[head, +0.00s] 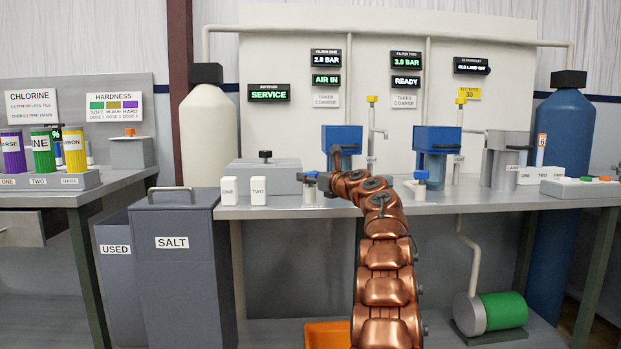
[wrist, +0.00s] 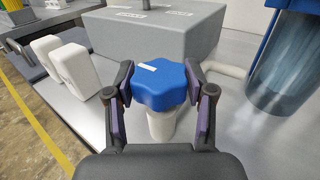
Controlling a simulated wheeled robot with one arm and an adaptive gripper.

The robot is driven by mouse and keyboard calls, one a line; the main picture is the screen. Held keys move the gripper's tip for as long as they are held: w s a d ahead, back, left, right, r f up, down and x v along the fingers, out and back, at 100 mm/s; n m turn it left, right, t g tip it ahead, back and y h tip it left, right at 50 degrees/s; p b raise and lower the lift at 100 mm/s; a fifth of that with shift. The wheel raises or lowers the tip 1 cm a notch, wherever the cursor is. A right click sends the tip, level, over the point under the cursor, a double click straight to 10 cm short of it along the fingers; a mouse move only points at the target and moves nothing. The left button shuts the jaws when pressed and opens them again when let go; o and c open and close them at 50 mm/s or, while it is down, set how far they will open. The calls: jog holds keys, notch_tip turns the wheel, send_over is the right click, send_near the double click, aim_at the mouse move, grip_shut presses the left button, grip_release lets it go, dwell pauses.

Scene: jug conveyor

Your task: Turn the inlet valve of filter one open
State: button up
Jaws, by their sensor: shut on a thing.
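The inlet valve of filter one has a blue lobed knob (wrist: 160,86) with a white mark on top, on a pale round stem (wrist: 162,125). My gripper (wrist: 163,100) is shut on the knob, with one finger against each side. In the head view my gripper (head: 318,182) is at the bench's front edge, below and left of the blue head of filter one (head: 335,132). My arm hides most of that filter. The filter one sign (head: 326,58) reads 2.8 BAR, and the sign under it (head: 326,79) reads AIR IN.
Two white blocks (wrist: 73,72) and a grey box (wrist: 145,38) stand left of and behind the knob. Filter two (head: 437,140), with its own blue knob (head: 421,175), stands to the right. A grey SALT bin (head: 176,260) is below left.

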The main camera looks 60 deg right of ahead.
jog(key=o, duration=1.2)
jog(key=shift+s, duration=0.1)
jog(key=shift+v, duration=5.9)
